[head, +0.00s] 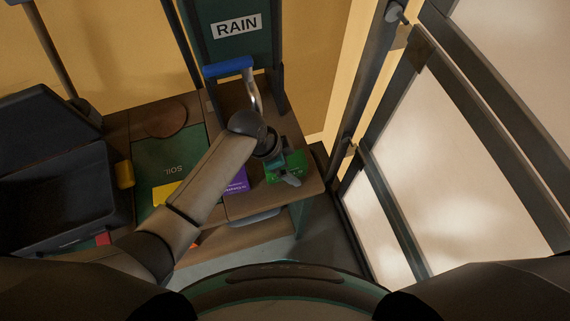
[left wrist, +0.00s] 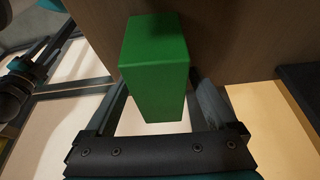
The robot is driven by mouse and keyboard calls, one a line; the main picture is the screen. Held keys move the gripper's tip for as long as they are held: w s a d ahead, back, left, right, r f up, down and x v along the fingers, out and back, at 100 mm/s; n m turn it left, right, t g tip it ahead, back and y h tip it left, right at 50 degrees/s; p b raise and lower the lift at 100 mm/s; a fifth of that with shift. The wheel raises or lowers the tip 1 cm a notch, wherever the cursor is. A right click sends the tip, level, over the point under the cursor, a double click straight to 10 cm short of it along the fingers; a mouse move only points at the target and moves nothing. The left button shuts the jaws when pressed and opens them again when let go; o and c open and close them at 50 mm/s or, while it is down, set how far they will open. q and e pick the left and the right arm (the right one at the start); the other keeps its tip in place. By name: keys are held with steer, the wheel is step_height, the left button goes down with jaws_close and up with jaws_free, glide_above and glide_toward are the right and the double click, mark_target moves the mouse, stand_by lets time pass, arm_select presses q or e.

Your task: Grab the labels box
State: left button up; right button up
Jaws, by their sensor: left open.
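A green box (head: 297,163) with small print sits near the right end of the wooden bench top; I cannot read the print well enough to confirm that it is the labels box. My left gripper (head: 287,174) is at this box and partly covers it in the head view. In the left wrist view the green box (left wrist: 155,75) stands between the two fingers of the open left gripper (left wrist: 158,95), with gaps at its sides. A purple box (head: 238,184) lies left of it, partly hidden by my left arm. My right gripper is out of view.
A dark panel marked RAIN (head: 237,45) with a blue-handled tap (head: 228,67) stands behind. A framed glass door (head: 460,150) is at right.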

arm_select(q)
steer(key=shift+f, duration=0.25)
stand_by(0.3)
jaws_close()
stand_by(0.7)
